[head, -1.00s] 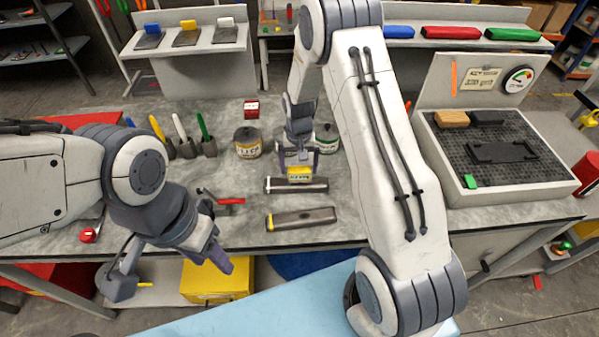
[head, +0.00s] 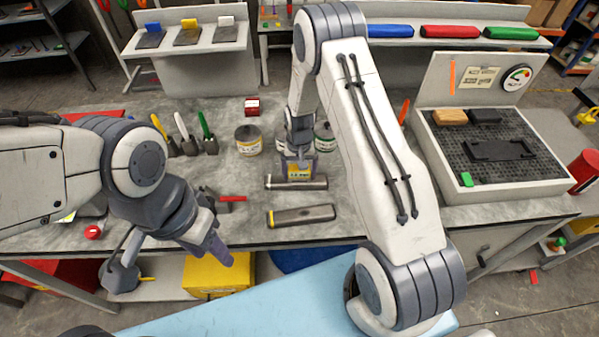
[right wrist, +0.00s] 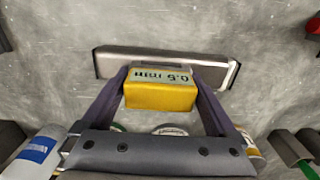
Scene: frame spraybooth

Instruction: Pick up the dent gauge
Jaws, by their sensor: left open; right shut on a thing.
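The dent gauge, a yellow block with a grey label reading about "0.5 min" (right wrist: 160,95), is between the fingers of my right gripper (right wrist: 165,98) in the right wrist view. The fingers are shut on its two sides. In the head view the yellow block (head: 299,171) shows at the tip of my right gripper (head: 299,165), just behind the upper dark metal bar (head: 310,183). I cannot tell whether it still touches the table. My left gripper (head: 218,250) is open and empty at the table's front edge.
A second metal bar with a yellow end (head: 305,215) lies nearer the front. Tins (head: 248,140) stand behind, near my right gripper. A red-handled tool (head: 232,198) lies to the left. A grey tray (head: 530,160) stands at the right.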

